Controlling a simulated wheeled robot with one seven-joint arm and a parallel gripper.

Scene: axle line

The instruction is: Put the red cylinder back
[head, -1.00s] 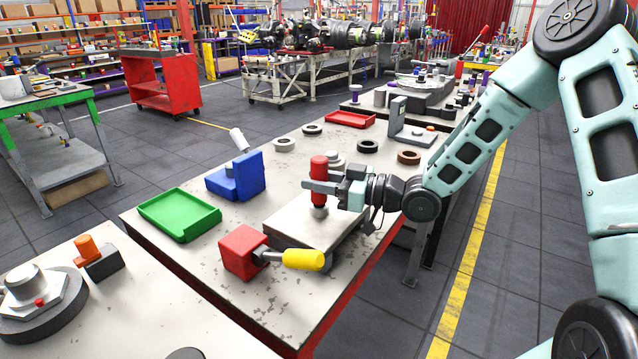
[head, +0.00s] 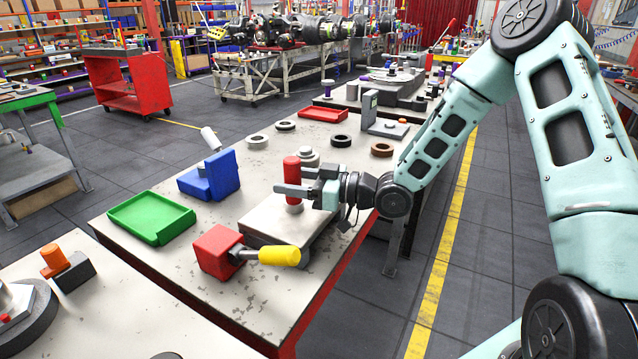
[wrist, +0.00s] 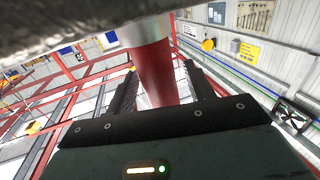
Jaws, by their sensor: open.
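The red cylinder (head: 292,170) stands upright with a pale grey lower end over the far part of the grey plate (head: 262,222) on the workbench. I cannot tell whether its lower end is seated in the plate. My gripper (head: 292,188) is at the cylinder's middle, reaching in from the right with its fingers level. Its jaws are open, one finger on each side of the cylinder. In the wrist view the red cylinder (wrist: 157,72) lies between the two dark fingers (wrist: 163,88), with gaps beside it.
Near the plate are a red block with a yellow handle (head: 279,255), a blue bracket (head: 212,178) and a green tray (head: 119,211). A grey knobbed piece (head: 309,157) stands just behind the cylinder. Rings (head: 342,141) and a red tray (head: 323,115) lie farther back.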

